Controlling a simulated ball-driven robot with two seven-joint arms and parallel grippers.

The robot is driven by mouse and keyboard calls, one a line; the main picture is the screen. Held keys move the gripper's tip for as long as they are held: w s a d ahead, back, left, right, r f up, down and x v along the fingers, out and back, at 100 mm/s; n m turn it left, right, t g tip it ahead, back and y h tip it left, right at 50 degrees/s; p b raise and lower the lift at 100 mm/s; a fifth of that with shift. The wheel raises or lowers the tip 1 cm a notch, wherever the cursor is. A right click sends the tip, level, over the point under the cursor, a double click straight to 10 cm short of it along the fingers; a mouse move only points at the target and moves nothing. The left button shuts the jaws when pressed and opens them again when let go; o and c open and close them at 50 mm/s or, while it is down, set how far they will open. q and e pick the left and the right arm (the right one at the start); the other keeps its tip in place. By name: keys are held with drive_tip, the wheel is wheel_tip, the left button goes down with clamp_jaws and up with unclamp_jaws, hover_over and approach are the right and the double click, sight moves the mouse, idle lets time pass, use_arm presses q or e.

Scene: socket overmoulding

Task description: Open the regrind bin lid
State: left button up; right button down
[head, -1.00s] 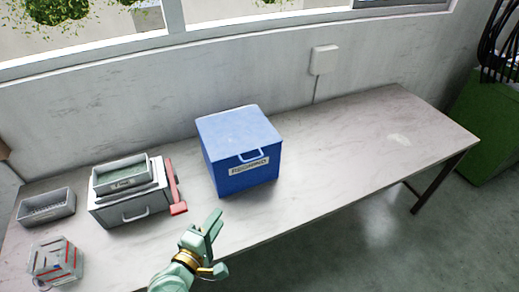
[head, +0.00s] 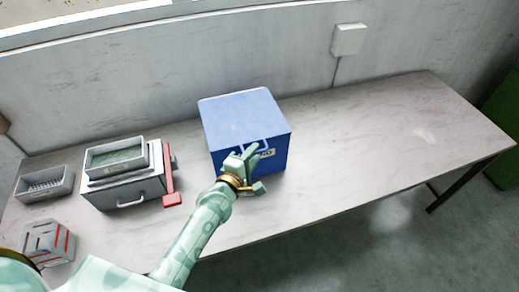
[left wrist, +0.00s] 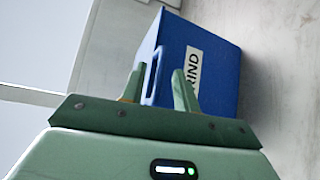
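The regrind bin (head: 240,125) is a blue box with a blue lid (head: 245,112), which lies shut on it. A blue bar handle (left wrist: 153,75) stands out from its front, beside a white label (left wrist: 194,70) that reads "...RIND" in the left wrist view. My left gripper (head: 253,156) is at the front of the bin by the handle and hides part of the label. In the left wrist view my left gripper (left wrist: 158,72) has its two fingers apart, with the handle showing between them. I cannot tell whether they touch it. My right gripper is not in view.
A grey machine box (head: 124,190) with a tray on top and a red lever (head: 170,190) stands left of the bin. A grey tray (head: 45,184) and a small red-striped box (head: 47,242) are farther left. The table (head: 390,125) is clear to the right.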

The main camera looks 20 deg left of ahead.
use_arm(q)
drive_tip(key=x, duration=0.3)
drive_tip(key=shift+w+d+b, duration=0.1)
drive_tip(key=shift+w+b, duration=0.2)
